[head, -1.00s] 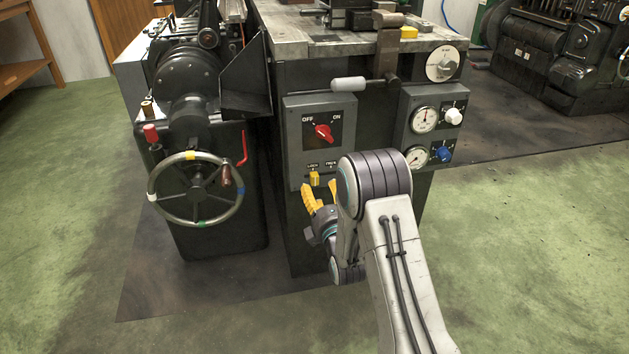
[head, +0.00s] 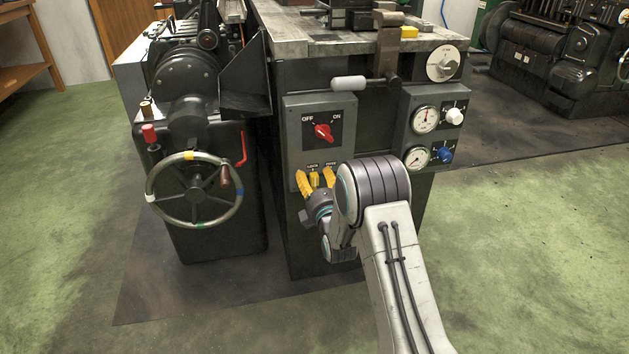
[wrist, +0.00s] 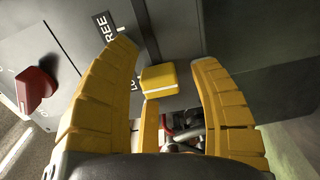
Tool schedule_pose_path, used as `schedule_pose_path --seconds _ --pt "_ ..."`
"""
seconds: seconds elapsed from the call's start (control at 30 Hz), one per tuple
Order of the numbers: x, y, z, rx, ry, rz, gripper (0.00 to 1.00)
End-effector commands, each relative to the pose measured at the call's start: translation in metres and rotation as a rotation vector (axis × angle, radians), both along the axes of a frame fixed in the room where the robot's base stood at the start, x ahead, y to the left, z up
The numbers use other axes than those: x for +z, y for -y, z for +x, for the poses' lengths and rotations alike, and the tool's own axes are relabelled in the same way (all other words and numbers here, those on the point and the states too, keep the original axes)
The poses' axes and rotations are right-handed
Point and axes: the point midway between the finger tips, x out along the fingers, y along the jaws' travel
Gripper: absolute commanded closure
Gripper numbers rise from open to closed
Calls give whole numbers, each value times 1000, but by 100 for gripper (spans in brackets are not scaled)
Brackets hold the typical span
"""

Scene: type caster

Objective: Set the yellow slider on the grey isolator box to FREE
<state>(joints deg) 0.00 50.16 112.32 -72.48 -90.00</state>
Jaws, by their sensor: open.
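The grey isolator box (head: 295,130) is on the front of the dark machine cabinet. Its yellow slider (head: 313,180) sits under the LOCK label (head: 313,166), left of the FREE label (head: 331,163). My gripper (head: 316,176) is open at the box, with one yellow finger on each side of the slider. In the wrist view, the slider (wrist: 159,80) shows between the fingertips, with a visible gap to the right finger. The left finger is close to it; I cannot tell whether they touch. The FREE label (wrist: 104,25) is partly covered by that finger.
A red OFF/ON knob (head: 323,132) is above the slider on the same box. A grey handle (head: 348,84) sticks out above. Gauges with white and blue knobs (head: 445,154) are to the right. A handwheel (head: 195,189) stands to the left.

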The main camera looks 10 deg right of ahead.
Motion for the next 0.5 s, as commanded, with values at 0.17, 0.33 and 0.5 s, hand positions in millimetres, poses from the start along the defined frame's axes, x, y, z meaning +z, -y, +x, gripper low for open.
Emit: schedule_pose_path --seconds 0.17,0.33,0.5 --pt "0 0 0 0 0 0 57" --pt "0 0 0 0 0 0 72" --pt "0 0 0 0 1 0 87"
